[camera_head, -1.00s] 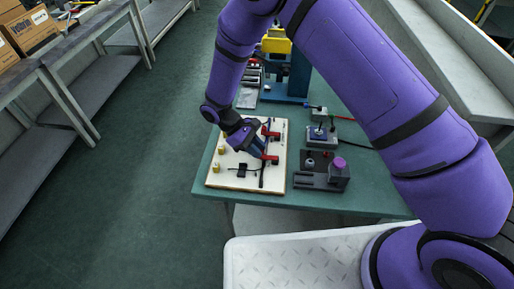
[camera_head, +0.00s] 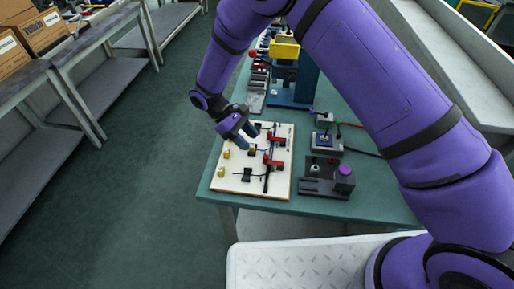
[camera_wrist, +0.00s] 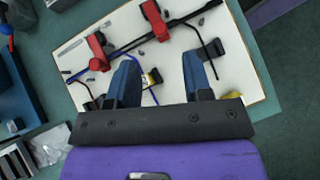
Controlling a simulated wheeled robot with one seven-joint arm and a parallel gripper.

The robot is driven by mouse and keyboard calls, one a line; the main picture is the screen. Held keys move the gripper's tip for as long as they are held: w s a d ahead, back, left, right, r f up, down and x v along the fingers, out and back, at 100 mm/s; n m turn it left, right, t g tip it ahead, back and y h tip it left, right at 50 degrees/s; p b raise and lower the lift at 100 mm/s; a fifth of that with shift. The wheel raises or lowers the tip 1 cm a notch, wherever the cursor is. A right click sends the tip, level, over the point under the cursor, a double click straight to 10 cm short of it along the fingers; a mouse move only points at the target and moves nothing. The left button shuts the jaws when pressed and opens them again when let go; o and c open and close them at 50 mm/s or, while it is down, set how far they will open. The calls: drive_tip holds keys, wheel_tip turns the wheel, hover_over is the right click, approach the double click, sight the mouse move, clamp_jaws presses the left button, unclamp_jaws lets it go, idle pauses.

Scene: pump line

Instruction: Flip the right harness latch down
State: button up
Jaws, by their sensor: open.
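Two red latches sit on the white harness board, the nearer one (camera_head: 273,162) and the farther one (camera_head: 277,138). In the wrist view the nearer latch (camera_wrist: 155,22) is at top centre and the farther one (camera_wrist: 97,48) is to its left. I cannot tell surely whether either is up or down. The white board (camera_head: 226,184) lies on the green table, with dark cable across it. My gripper (camera_head: 243,138) is over the board's far left part, left of both latches. In the wrist view its blue fingers (camera_wrist: 162,78) are apart with no latch between them.
Yellow blocks (camera_head: 221,172) and a black clip (camera_head: 247,174) stand on the board's left side. A grey fixture with a purple knob (camera_head: 344,175) is to the right. A blue press stand (camera_head: 300,85) rises behind. The floor left of the table is clear.

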drive_tip(key=v, duration=0.3)
drive_tip(key=shift+w+a+r, duration=0.1)
drive_tip(key=shift+a+r, duration=0.1)
drive_tip(key=shift+a, duration=0.05)
drive_tip(key=s+d+r+m+t+y, duration=0.1)
drive_tip(key=d+r+m+y, duration=0.1)
drive_tip(key=d+r, duration=0.6)
drive_tip(key=s+d+r+m+t+y, duration=0.15)
drive_tip(key=d+r, duration=0.25)
drive_tip(key=r, duration=0.7)
drive_tip(key=d+r+m+t+y, duration=0.1)
drive_tip(key=d+r+m+y, duration=0.1)
drive_tip(key=d+r, duration=0.65)
drive_tip(key=s+d+r+m+t+y, duration=0.1)
drive_tip(key=s+d+r+m+t, duration=0.1)
drive_tip(key=s, duration=0.5)
drive_tip(key=s+d+r+m+t, duration=0.2)
drive_tip(key=s+d+r, duration=0.2)
drive_tip(key=s+d, duration=0.2)
drive_tip(key=s+d+r+m+t+y, duration=0.1)
drive_tip(key=s+d, duration=0.4)
drive_tip(key=s, duration=0.5)
wheel_tip(320, 180, up, 3)
drive_tip(key=shift+f+m+t+y, duration=0.15)
drive_tip(key=shift+m+t+y, duration=0.2)
drive_tip(key=shift+m+t, duration=0.45)
